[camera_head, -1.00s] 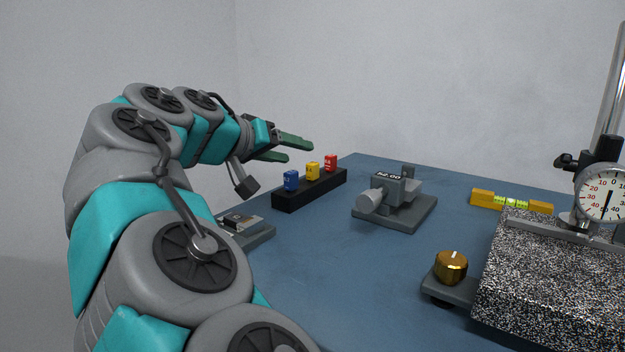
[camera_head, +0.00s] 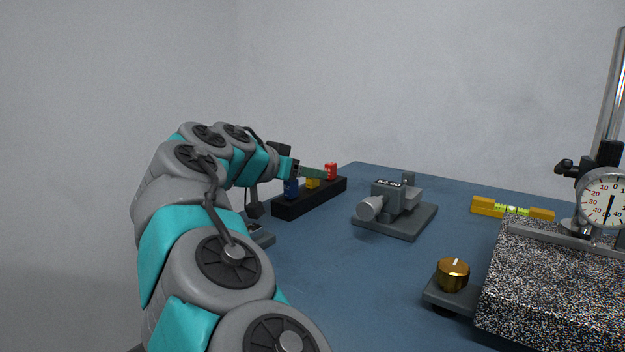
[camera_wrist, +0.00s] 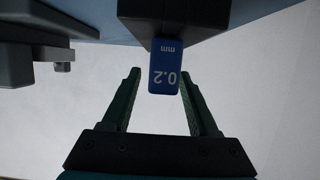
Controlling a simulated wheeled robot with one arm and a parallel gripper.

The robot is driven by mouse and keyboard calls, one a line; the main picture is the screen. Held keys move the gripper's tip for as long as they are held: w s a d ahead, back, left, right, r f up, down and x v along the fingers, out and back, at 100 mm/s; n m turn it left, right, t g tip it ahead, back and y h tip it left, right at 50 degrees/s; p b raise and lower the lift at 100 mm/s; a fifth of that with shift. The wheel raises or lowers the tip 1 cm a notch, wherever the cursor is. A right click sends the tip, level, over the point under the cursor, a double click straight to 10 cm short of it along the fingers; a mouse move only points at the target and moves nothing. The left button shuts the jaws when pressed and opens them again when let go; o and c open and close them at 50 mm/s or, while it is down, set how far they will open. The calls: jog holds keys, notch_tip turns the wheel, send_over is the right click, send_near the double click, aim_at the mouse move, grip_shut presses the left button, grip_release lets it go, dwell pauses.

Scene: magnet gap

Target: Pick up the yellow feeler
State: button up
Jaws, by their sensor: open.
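The yellow feeler (camera_head: 312,184) stands in the middle of a black rack (camera_head: 320,194), between the blue feeler (camera_head: 291,190) and the red feeler (camera_head: 331,170). My gripper (camera_head: 312,173) is at the rack in the head view, with a green finger crossing in front of the yellow feeler's upper part. In the wrist view the open gripper (camera_wrist: 161,76) has its two fingers either side of the blue feeler (camera_wrist: 164,72), marked 0.2 mm, with visible gaps. The yellow feeler does not show there; it is hidden behind the blue one.
A grey micrometer-like device (camera_head: 395,205) stands right of the rack. A yellow level (camera_head: 512,209), a brass knob (camera_head: 453,274) and a speckled block (camera_head: 560,285) with a dial gauge (camera_head: 604,205) are further right. A dark grey object (camera_wrist: 30,55) is left in the wrist view.

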jog(key=shift+x, duration=1.2)
jog(key=shift+s, duration=0.1)
jog(key=shift+c, duration=0.2)
grip_shut()
